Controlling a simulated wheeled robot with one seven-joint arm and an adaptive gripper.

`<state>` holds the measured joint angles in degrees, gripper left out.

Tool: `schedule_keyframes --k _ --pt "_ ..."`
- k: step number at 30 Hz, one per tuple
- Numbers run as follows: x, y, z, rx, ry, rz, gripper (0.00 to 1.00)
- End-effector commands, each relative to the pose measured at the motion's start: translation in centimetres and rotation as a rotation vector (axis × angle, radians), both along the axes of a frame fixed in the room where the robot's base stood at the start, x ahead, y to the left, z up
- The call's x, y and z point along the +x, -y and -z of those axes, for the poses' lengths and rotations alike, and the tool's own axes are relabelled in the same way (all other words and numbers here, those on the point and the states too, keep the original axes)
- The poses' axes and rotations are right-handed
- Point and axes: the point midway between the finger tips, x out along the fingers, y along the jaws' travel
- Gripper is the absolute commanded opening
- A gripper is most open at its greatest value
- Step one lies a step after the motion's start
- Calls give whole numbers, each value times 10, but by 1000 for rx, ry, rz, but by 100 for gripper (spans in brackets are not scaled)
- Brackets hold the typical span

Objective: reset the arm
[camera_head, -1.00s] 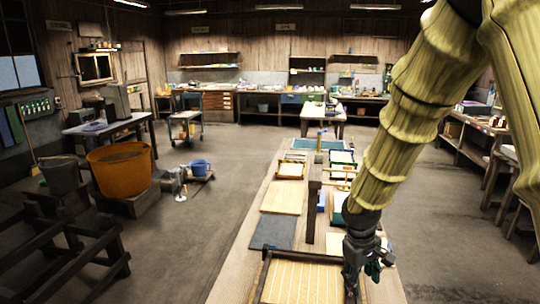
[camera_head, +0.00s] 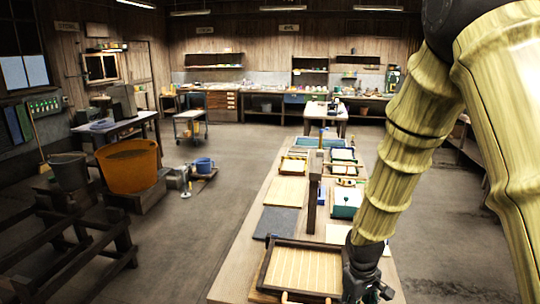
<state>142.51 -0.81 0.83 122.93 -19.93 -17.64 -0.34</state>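My arm comes in from the upper right. My gripper (camera_head: 364,290) hangs low at the right front of the long wooden table (camera_head: 238,262), beside the right edge of a wood-framed mould (camera_head: 304,268) with pale slats. The gripper is dark and partly cut off by the lower picture edge, and its fingers are too small and shadowed to tell open from shut. I cannot tell whether it touches the frame.
A dark upright post (camera_head: 312,200) stands on the table ahead of the mould. A dark grey sheet (camera_head: 277,222), a pale board (camera_head: 286,190) and a teal-sided box (camera_head: 345,204) lie farther back. An orange tub (camera_head: 130,168) stands at left.

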Motion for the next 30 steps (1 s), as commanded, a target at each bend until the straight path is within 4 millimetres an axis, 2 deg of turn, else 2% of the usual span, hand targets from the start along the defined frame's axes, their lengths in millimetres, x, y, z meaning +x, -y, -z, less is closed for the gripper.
schedule_keyframes --k 8,12,18,24,30 --pt "-42 -11 79 74 -25 54 49" --pt "-75 -18 126 114 -34 99 49" --pt "-128 -22 183 152 -42 172 49" --pt "-186 -22 229 167 -45 249 49" --pt "-248 -18 263 157 -46 323 49"
